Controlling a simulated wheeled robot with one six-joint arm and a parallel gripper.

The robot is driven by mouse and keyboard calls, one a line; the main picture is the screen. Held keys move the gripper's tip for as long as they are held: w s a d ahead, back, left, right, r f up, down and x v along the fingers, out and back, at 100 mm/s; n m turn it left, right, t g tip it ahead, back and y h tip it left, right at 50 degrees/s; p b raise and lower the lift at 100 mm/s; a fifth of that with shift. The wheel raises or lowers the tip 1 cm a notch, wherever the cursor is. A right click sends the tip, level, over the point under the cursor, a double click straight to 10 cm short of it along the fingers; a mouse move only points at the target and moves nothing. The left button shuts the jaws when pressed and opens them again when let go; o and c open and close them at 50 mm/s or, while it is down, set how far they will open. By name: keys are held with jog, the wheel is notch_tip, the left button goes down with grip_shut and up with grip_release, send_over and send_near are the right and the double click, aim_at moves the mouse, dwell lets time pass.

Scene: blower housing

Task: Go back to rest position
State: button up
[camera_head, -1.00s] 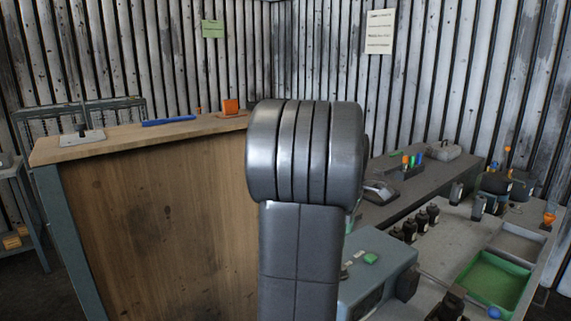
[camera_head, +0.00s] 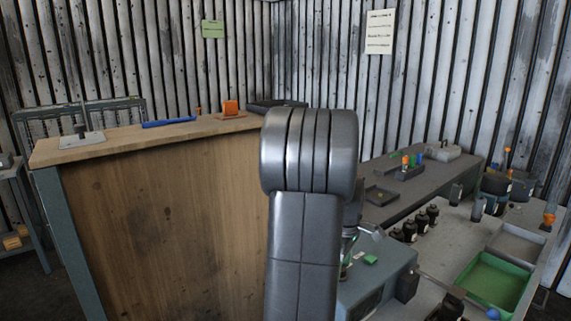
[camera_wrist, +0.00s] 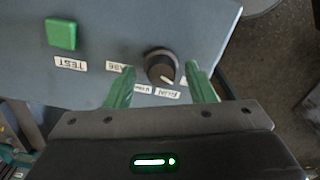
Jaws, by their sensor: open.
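My gripper (camera_wrist: 160,87) shows in the wrist view with its two green fingers spread apart. A black knob (camera_wrist: 162,67) on a grey-blue control box (camera_wrist: 200,25) appears between the fingertips, and nothing is clamped. I cannot tell the gap between the fingers and the panel. A green square button (camera_wrist: 61,34) with a TEST label sits at the upper left of the panel. In the head view the box (camera_head: 385,265) stands low right of my arm, with its green button (camera_head: 370,259) on top. My arm hides most of the gripper there.
A wooden-topped bench (camera_head: 110,143) with a blue bar (camera_head: 169,121) and an orange block (camera_head: 231,108) stands at left. At right, a workbench holds a green tray (camera_head: 495,279), several dark bottles (camera_head: 421,220) and a dark shelf (camera_head: 440,182). A corrugated wall closes the back.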

jog(key=m, duration=0.4)
jog(key=shift+s+m+b, duration=0.1)
jog(key=shift+m+b, duration=0.25)
jog(key=shift+m, duration=0.05)
jog(key=m+b, duration=0.1)
jog(key=m, duration=0.4)
jog(key=m+b, duration=0.1)
jog(key=m, duration=0.4)
jog(key=shift+m+b, duration=0.3)
jog(key=shift+m, duration=0.1)
jog(key=m+b, duration=0.2)
jog(key=m, duration=0.3)
